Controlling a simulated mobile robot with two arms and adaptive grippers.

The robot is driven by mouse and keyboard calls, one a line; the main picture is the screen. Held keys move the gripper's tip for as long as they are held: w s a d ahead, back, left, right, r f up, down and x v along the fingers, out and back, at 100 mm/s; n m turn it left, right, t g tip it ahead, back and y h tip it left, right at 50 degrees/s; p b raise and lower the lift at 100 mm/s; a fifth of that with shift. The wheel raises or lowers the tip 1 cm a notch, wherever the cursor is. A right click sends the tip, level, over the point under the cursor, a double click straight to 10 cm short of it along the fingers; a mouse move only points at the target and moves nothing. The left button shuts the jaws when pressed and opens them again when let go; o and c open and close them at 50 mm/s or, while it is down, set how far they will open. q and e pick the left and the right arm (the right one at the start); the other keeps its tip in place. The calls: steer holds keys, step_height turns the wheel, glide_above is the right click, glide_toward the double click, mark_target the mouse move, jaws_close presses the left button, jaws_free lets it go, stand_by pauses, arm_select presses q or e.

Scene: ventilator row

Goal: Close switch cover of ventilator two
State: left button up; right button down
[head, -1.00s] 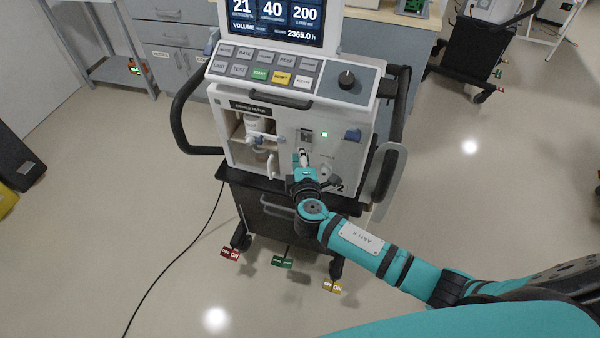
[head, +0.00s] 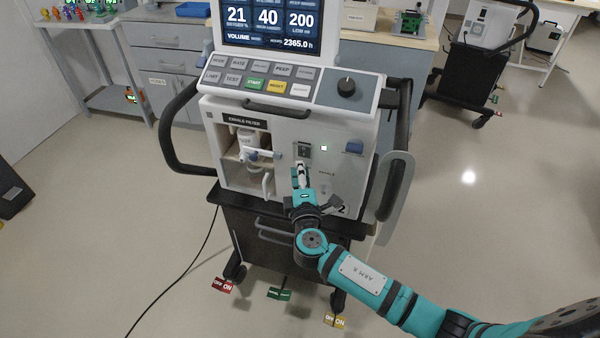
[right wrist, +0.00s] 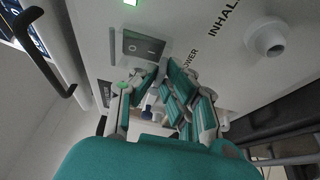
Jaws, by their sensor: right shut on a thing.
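Ventilator two (head: 345,185) stands upright on its cart in the middle of the head view, its number partly hidden by my right arm. Its power switch (head: 303,150) is on the front panel, left of a small green light. The switch also shows in the right wrist view (right wrist: 143,46), its face uncovered. My right gripper (head: 301,172) is at the panel just below the switch. Its fingers (right wrist: 152,78) are shut on a small part at the switch's lower edge, which seems to be the switch cover; the fingers hide most of it. My left gripper is not in view.
The exhale filter bay (head: 252,160) is left of the switch, and a blue knob (head: 354,146) is right of it. An inhale port (right wrist: 266,40) sticks out in the right wrist view. Pedals (head: 280,293) and a black cable (head: 180,268) are near the floor.

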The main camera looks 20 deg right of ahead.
steer(key=c, duration=1.4)
jaws_free()
steer(key=shift+c, duration=0.2)
steer(key=v, duration=1.2)
